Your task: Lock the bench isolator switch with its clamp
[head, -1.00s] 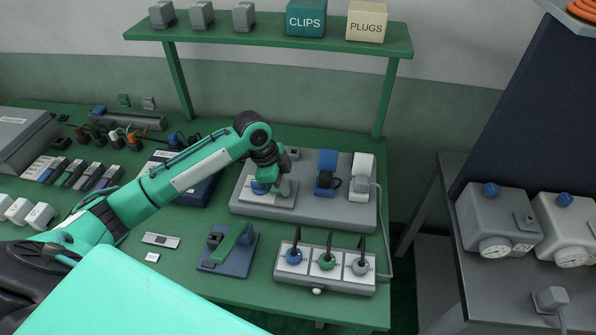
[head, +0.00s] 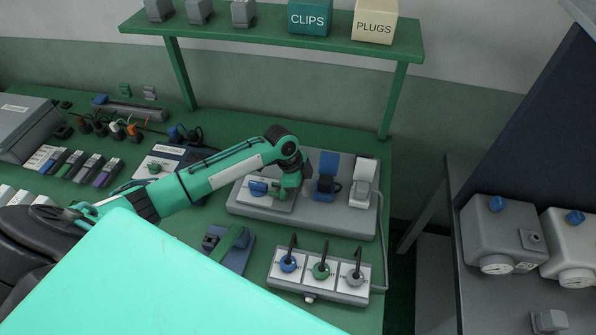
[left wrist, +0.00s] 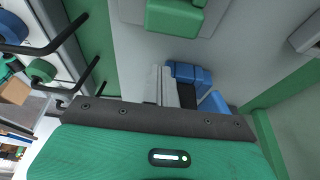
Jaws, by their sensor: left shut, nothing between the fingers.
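A grey bench panel (head: 240,208) holds a pale plate with a blue handle (head: 258,188) at its left. To its right stand a blue hinged piece (head: 329,165) over a dark part and a white hinged piece (head: 364,170), both looking raised. Which of these is the isolator's clamp I cannot tell. My left gripper (head: 284,192) is shut and empty, low over the plate, just right of the blue handle; contact is unclear. In the left wrist view the blue piece (left wrist: 188,77) shows ahead, with green parts at the top edge. My right gripper is out of view.
A box with three black levers (head: 318,272) stands in front of the panel. A green shelf (head: 275,38) spans above. A grey side bench (head: 450,240) stands right, past a gap.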

